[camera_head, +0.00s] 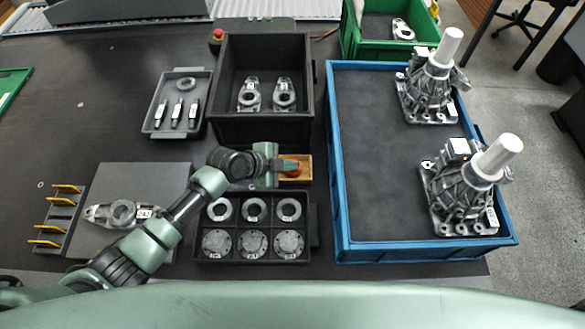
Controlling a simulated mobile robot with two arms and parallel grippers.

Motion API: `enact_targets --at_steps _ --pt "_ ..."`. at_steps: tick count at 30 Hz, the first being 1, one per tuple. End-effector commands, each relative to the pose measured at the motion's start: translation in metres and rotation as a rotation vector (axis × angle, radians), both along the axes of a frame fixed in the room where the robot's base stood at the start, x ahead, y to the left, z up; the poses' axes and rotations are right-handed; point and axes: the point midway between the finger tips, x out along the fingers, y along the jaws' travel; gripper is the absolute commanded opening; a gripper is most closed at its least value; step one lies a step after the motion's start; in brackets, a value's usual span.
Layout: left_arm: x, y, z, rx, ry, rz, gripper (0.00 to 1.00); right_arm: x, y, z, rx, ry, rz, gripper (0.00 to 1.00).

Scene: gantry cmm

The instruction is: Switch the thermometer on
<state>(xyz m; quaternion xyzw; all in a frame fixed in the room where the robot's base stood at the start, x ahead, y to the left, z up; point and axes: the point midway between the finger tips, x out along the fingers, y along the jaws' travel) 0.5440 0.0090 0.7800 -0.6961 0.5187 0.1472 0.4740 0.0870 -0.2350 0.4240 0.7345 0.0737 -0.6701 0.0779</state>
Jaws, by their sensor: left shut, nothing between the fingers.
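My left arm reaches in from the lower left, and its gripper (276,168) is over the middle of the table, shut and empty. Right beside the fingertips is a small wooden-yellow box (296,178) with an orange-red part (290,166) in it, which may be the thermometer; I cannot tell for sure. The gripper hides its left side, and I cannot tell whether the fingers touch it. No switch or display can be made out. My right gripper is not in view.
A black tray (314,228) of rings and discs lies just below the gripper. A deep black bin (315,95) stands behind it. A blue crate (336,200) with two metal housings is at right. A small grey tray (151,118) with several tools is at upper left.

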Motion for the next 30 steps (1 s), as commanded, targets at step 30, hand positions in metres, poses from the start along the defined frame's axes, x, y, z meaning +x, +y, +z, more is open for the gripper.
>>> enact_targets --at_steps 30 --pt "0.000 0.000 0.024 0.000 -0.001 -0.001 0.00 0.000 0.000 0.018 0.000 0.000 0.000 0.36"
